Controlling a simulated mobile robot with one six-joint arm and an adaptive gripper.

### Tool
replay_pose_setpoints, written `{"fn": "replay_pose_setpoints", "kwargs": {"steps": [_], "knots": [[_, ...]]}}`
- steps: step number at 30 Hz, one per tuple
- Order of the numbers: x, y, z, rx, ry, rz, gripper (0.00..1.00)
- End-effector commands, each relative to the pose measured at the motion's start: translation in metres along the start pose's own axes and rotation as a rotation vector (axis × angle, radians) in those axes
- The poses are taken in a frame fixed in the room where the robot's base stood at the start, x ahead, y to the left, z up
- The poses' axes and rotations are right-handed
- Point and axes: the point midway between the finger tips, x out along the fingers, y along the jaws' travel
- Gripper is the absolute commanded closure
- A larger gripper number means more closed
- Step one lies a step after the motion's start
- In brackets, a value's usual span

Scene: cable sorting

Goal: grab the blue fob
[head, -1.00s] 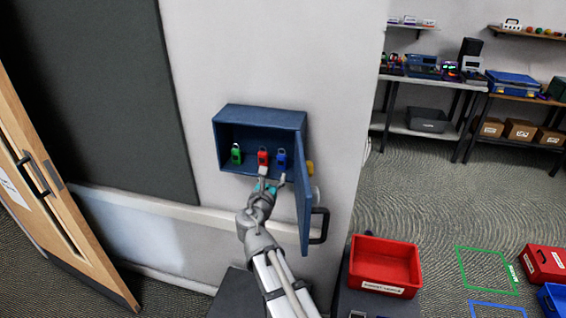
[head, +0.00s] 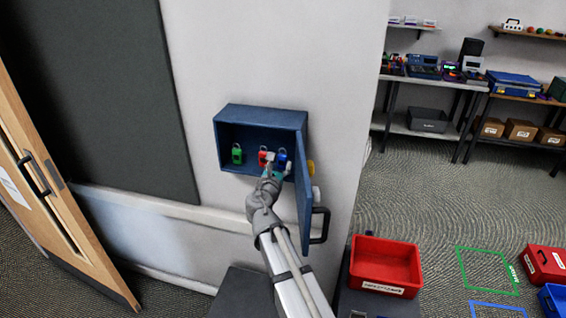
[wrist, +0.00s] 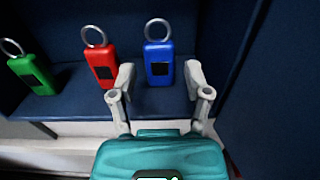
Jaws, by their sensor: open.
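The blue fob (wrist: 159,66) hangs or stands by its metal ring inside the open blue cabinet (head: 262,117) on the wall. It is the rightmost fob in the row and also shows in the head view (head: 282,157). In the wrist view my gripper (wrist: 157,82) is open, with one finger on each side of the blue fob's lower part. I cannot tell whether either finger touches it. The left finger is close to the red fob (wrist: 102,66). In the head view my gripper (head: 276,166) reaches into the cabinet's front opening and partly hides the red fob.
A green fob (wrist: 35,74) is at the left in the cabinet. The open cabinet door (head: 304,190) stands close to the right of my arm. A red bin (head: 385,262) is at the lower right. Free space lies left of the arm before the wall.

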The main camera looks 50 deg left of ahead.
Motion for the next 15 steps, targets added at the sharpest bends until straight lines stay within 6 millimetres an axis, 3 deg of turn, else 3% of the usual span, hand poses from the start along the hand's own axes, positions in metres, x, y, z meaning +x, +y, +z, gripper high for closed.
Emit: {"fn": "replay_pose_setpoints", "kwargs": {"steps": [7, 15], "knots": [[0.032, 0.001, -0.001, 0.0, 0.0, -0.001, 0.37], [0.042, 0.0, -0.001, 0.0, 0.0, -0.001, 0.37]]}}
